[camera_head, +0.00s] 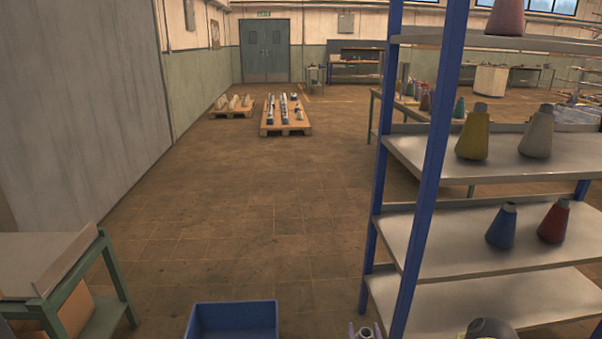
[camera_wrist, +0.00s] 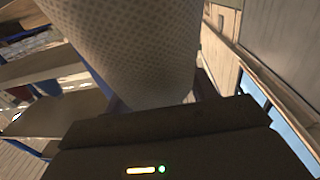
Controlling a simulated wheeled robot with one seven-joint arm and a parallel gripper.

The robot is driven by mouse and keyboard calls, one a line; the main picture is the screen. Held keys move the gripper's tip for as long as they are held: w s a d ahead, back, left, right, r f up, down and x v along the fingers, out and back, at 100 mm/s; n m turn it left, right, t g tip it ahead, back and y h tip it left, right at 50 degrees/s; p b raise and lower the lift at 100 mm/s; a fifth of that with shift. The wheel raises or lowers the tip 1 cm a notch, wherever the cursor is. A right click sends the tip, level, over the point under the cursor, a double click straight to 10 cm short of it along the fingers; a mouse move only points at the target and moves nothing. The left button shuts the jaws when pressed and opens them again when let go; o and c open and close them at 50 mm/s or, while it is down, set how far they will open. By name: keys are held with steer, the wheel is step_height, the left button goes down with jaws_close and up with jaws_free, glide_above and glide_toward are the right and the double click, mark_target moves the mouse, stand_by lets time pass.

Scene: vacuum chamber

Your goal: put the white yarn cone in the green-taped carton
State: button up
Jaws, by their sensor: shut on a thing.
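A large whitish yarn cone (camera_wrist: 130,45) with a fine diamond pattern fills the upper middle of the wrist view. My gripper (camera_wrist: 157,103) is shut on it, and the cone stands out beyond the dark gripper body. The cone's far end is cut off by the picture edge. I see no green-taped carton in either view.
A blue-post shelf rack (camera_head: 430,160) at right bears a pale cone (camera_head: 538,132), a yellow cone (camera_head: 473,133), a blue cone (camera_head: 502,227) and a red cone (camera_head: 554,222). A blue bin (camera_head: 235,320) lies low in front. A green-legged bench (camera_head: 115,270) stands left. The middle floor is clear.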

steer(key=s+a, duration=0.1)
steer(key=a+f, duration=0.1)
steer(key=s+a, duration=0.1)
steer(key=shift+s+a+f, duration=0.1)
steer(key=shift+s+f, duration=0.2)
steer(key=shift+f, duration=0.05)
steer(key=r+p, duration=0.1)
steer(key=s+r+p, duration=0.1)
steer(key=p, duration=0.1)
steer(key=r+p, duration=0.2)
steer(key=shift+s, duration=0.3)
steer(key=s+r+p, duration=0.3)
steer(key=r+p, duration=0.4)
steer(key=p, duration=0.2)
steer(key=s+r+p, duration=0.4)
steer(key=r+p, duration=0.4)
steer(key=shift+r+p, duration=0.25)
steer(key=shift+p, duration=0.15)
steer(key=shift+f, duration=0.1)
